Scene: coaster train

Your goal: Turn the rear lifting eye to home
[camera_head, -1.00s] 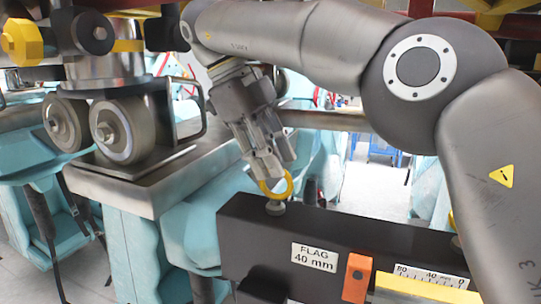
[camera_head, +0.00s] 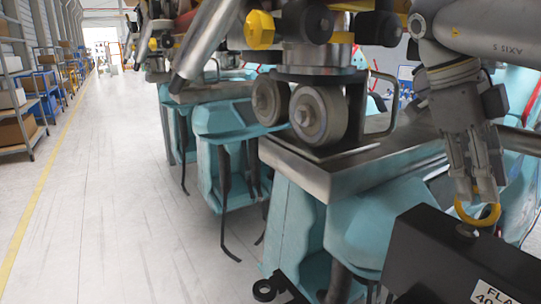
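The lifting eye is a yellow ring (camera_head: 462,212) on a short stud at the near end of a dark box-shaped beam (camera_head: 440,240), low at the right of the view. My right gripper (camera_head: 477,193) comes down from the upper right with its fingertips at the top of the ring. The fingers hide the ring's upper part, and I cannot tell whether they are closed on it or only around it.
A wheel assembly (camera_head: 318,115) stands on a steel plate (camera_head: 310,172) left of the beam, over teal housings. An open pale floor (camera_head: 110,190) with a yellow line runs along the left, beside shelves (camera_head: 15,115).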

